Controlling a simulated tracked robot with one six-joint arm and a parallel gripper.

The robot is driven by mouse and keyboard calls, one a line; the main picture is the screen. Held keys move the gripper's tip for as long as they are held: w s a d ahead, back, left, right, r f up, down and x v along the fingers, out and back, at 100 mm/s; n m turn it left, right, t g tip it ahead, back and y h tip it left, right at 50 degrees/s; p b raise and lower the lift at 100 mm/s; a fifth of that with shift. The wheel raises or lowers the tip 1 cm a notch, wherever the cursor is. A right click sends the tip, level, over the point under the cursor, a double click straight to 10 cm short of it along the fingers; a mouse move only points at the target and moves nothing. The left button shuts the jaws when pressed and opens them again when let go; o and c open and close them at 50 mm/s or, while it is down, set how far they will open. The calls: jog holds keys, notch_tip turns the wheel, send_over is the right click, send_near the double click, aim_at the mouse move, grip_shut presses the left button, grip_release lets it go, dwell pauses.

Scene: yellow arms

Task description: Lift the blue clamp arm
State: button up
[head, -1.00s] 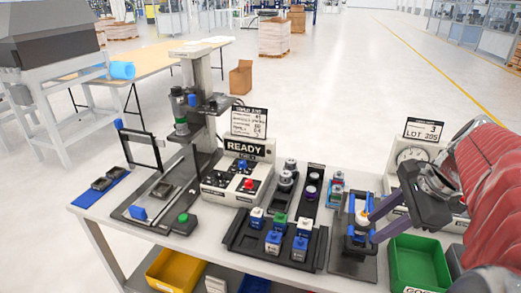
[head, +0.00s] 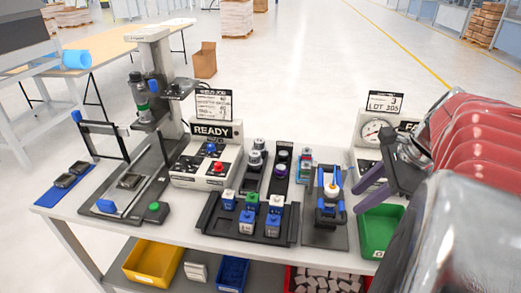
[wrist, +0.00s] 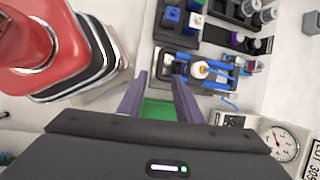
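The clamp fixture (head: 325,235) stands at the right of the bench, with blue arms (head: 321,208) and an orange-and-white knob (head: 331,188) on its dark base. My gripper (head: 368,192) is just right of the fixture, its two purple fingers apart and pointing towards it. In the wrist view, my gripper (wrist: 160,92) is open with nothing between the fingers. The clamp's blue bars (wrist: 215,84) and knob (wrist: 200,70) lie beyond and to the right of the fingertips there. I see no contact with the clamp.
A green bin (head: 380,232) lies below my gripper. A black tray (head: 247,225) with several capped blocks is left of the fixture. A dial gauge (head: 375,127) stands behind, beside a lot sign (head: 383,103). A control box (head: 205,165) is further left.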

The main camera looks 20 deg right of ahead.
aim_at(332, 220)
jog(key=x, duration=1.1)
jog(key=shift+c, duration=0.5)
grip_shut()
jog(key=shift+d, duration=0.1)
